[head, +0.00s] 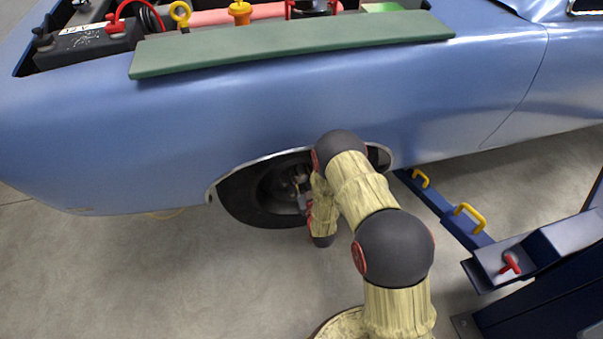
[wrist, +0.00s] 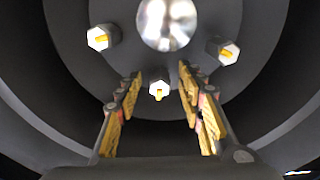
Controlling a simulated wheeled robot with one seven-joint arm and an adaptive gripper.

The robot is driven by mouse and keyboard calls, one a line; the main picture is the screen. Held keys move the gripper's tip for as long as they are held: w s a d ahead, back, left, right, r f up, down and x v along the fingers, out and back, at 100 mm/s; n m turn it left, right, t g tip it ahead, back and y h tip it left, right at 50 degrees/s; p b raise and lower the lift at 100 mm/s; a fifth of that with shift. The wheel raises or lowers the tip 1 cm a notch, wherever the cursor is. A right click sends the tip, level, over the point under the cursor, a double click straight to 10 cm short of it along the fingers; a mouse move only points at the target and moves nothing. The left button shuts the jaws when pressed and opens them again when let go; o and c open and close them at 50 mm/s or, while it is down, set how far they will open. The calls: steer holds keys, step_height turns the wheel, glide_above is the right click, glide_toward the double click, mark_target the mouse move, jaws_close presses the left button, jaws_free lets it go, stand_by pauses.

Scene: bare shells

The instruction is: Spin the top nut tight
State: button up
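In the wrist view, a pale hex nut with a yellow stud (wrist: 158,90) sits below the shiny round hub centre (wrist: 168,22). Two more such nuts show, one at the left (wrist: 98,37) and one at the right (wrist: 222,50). My gripper (wrist: 160,74) is open, its two yellow-padded fingers on either side of the middle nut with visible gaps. I cannot tell from this view which nut is the top one. In the head view, my gripper (head: 303,190) is inside the wheel arch, partly hidden by my arm; the nuts are not discernible there.
The blue car body (head: 400,95) overhangs the wheel arch (head: 235,190). A green mat (head: 290,45) lies along the fender edge. A blue lift arm with yellow handles (head: 440,208) and a dark blue lift post (head: 545,290) stand at the right. The floor at the lower left (head: 130,280) is clear.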

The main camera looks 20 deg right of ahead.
steer(key=shift+c, duration=1.2)
steer(key=c, duration=0.7)
jaws_close()
